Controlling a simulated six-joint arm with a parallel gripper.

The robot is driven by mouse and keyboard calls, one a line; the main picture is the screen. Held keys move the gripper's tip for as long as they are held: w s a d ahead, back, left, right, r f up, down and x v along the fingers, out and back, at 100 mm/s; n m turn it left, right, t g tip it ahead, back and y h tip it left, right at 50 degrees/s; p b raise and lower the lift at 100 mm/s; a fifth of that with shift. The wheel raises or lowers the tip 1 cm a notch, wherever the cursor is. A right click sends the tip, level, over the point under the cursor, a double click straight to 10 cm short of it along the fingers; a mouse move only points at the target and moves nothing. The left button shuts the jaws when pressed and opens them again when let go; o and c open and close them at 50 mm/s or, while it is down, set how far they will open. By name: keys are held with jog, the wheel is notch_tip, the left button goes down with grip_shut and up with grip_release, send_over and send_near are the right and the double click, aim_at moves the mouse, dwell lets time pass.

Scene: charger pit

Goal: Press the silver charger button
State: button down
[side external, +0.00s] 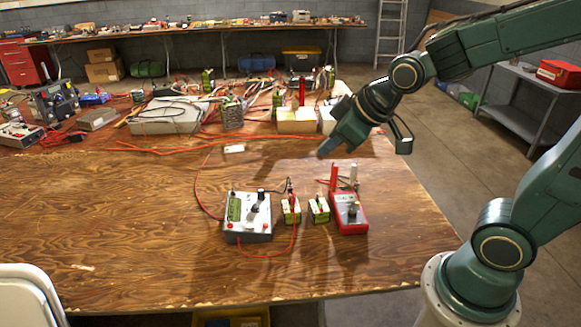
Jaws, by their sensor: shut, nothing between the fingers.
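The silver charger (262,226) stands on the wooden table, a grey box with a green panel on its left part. Dark knobs or switches show on its top; which one is the button is too small to tell. My gripper (325,150) is shut and empty. It points down and left, above and to the right of the charger in the picture, apart from it.
Two small green-and-white blocks (291,209) and a red device (349,218) with upright red and white cylinders stand right of the charger. Red wires (208,205) loop around it. Clutter fills the table's back; the front left is clear.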

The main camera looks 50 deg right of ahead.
jog(key=w+f+n+t, duration=0.2)
jog(key=w+f+n, duration=0.1)
jog(key=w+f, duration=0.6)
jog(key=n+t, duration=0.1)
jog(key=n, duration=0.1)
send_over(266, 225)
jog(key=s+d, duration=0.2)
jog(key=s, duration=0.1)
notch_tip(266, 225, down, 10)
jog(key=shift+w+a+r, duration=0.1)
jog(key=shift+w, duration=0.05)
jog(key=shift+f, duration=0.2)
jog(key=shift+w+a+f, duration=0.2)
jog(key=shift+f, duration=1.2)
jog(key=shift+w+a+f, duration=0.15)
jog(key=shift+a+f, duration=0.05)
jog(key=shift+f, duration=1.15)
jog(key=shift+w+a+f, duration=0.2)
jog(key=shift+f, duration=1.2)
jog(key=shift+w+f, duration=0.1)
jog(key=shift+f, duration=0.65)
jog(key=shift+r, duration=0.75)
